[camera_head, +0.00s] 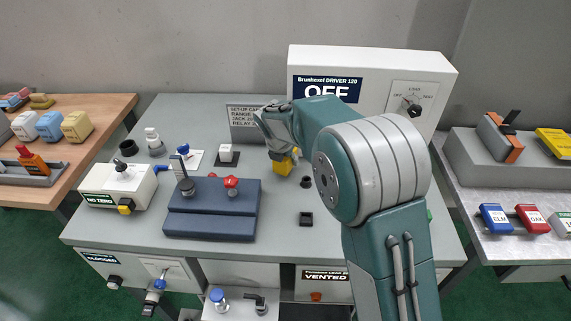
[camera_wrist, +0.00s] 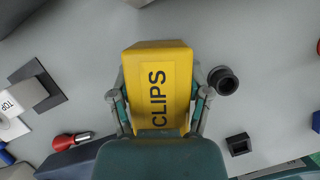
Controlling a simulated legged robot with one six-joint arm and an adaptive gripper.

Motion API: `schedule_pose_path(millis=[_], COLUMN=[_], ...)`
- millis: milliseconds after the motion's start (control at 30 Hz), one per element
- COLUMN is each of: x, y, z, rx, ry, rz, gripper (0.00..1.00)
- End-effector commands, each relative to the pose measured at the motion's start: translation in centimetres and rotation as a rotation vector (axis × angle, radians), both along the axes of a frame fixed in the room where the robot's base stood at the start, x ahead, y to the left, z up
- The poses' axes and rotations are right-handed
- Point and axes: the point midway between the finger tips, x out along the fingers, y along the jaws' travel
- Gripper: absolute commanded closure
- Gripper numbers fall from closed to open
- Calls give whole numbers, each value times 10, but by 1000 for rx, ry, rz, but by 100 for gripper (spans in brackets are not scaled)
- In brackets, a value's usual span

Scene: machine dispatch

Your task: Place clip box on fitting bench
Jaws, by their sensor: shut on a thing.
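The clip box (camera_wrist: 158,88) is yellow with black "CLIPS" lettering and fills the middle of the wrist view. My gripper (camera_wrist: 160,108) is shut on it, one finger along each side. In the head view the clip box (camera_head: 282,167) shows below my gripper (camera_head: 281,150), partly hidden by the fingers. It is over the middle of the grey bench (camera_head: 285,250); I cannot tell if it touches the top. No label in view names the fitting bench.
A blue fixture (camera_head: 212,222) with a red knob stands front left of the box. A white "OFF" machine (camera_head: 375,65) stands behind. A black ring (camera_wrist: 223,80) and a black square socket (camera_wrist: 239,144) lie close to the right. Side tables (camera_head: 70,165) (camera_head: 500,245) hold other boxes.

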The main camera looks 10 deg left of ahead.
Motion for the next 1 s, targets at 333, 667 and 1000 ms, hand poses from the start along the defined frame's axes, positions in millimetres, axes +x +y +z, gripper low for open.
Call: schedule_pose_path(millis=[333,667,1000], x=[-1,-1,-2], y=[0,0,0], z=[-24,-25,-22], rx=[-2,-1,-1], ry=[2,3,1], rz=[0,0,1], gripper=[94,2,2])
